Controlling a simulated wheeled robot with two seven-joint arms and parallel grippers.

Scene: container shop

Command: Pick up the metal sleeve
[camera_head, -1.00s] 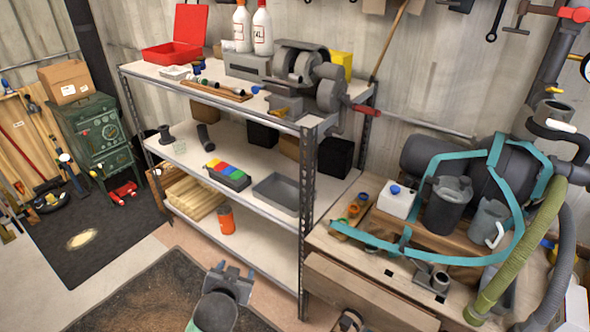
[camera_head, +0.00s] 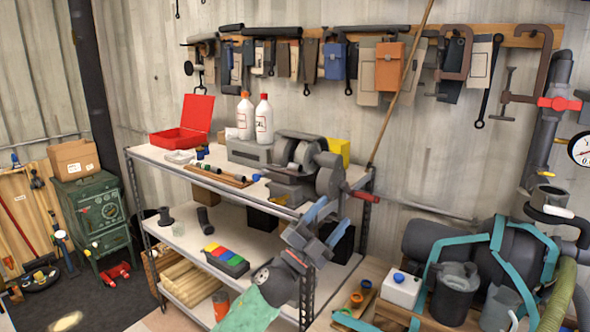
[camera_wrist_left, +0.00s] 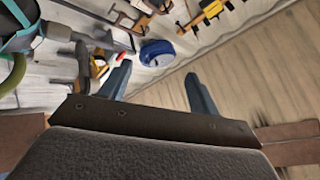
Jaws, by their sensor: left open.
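Two dark grey pieces stand on the shelf's middle board in the head view: an upright flanged piece (camera_head: 165,217) at the left and a plain, slightly tilted cylinder (camera_head: 204,220) to its right. I cannot tell for sure which is the metal sleeve. My left gripper (camera_head: 335,216) is open and empty, in front of the shelf's right end and well to the right of both pieces. Its two fingers are apart in the left wrist view (camera_wrist_left: 156,72), with neither piece recognisable there. My right gripper is not in view.
The shelf unit (camera_head: 222,183) carries a red case (camera_head: 183,132), white bottles (camera_head: 263,120) and a grey machine (camera_head: 300,160) on top. A box with coloured lids (camera_head: 226,262) sits right of the cylinder. A cluttered workbench with a white canister (camera_head: 401,289) stands at the right.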

